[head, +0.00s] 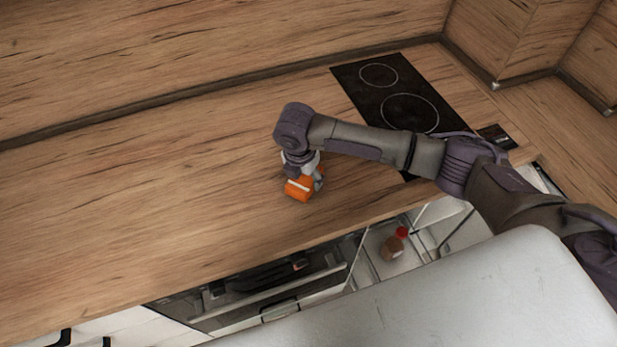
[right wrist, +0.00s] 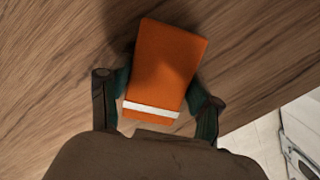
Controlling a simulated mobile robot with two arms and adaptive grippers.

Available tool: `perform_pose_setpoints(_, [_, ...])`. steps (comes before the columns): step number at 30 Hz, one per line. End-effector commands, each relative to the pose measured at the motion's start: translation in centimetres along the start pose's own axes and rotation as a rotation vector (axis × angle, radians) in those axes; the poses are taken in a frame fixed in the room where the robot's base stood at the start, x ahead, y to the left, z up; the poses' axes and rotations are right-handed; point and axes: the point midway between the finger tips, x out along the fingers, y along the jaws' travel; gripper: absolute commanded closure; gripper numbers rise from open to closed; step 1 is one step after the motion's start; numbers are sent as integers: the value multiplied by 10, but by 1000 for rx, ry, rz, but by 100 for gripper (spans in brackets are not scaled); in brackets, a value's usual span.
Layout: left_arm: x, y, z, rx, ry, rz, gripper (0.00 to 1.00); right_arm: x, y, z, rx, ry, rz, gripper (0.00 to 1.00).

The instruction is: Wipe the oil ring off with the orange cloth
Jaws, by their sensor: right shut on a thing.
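The orange cloth (head: 298,189) is a small folded block with a white stripe. It is at the wooden counter near its front edge, and it also shows in the right wrist view (right wrist: 168,65). My right gripper (head: 304,172) is shut on the cloth, with one finger on each side of it (right wrist: 163,100). The gripper points down; I cannot tell whether the cloth presses on the wood. No oil ring shows in either view; the cloth, gripper or arm may hide it. My left gripper is not in view.
A black two-ring hob (head: 373,82) lies on the counter behind my right arm. The counter (head: 130,190) is clear to the left. Below its front edge are an oven (head: 270,285) and an open space with a red-capped brown container (head: 393,247).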

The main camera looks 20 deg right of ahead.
Motion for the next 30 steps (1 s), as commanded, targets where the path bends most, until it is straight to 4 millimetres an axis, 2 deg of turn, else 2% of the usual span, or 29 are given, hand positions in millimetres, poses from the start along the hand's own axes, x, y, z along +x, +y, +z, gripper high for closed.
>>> perform_pose_setpoints(20, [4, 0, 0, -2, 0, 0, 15, 0, 28, -2, -2, 2, 1, 64])
perform_pose_setpoints(30, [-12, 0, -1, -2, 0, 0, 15, -3, 14, 0, 0, 1, -3, 64])
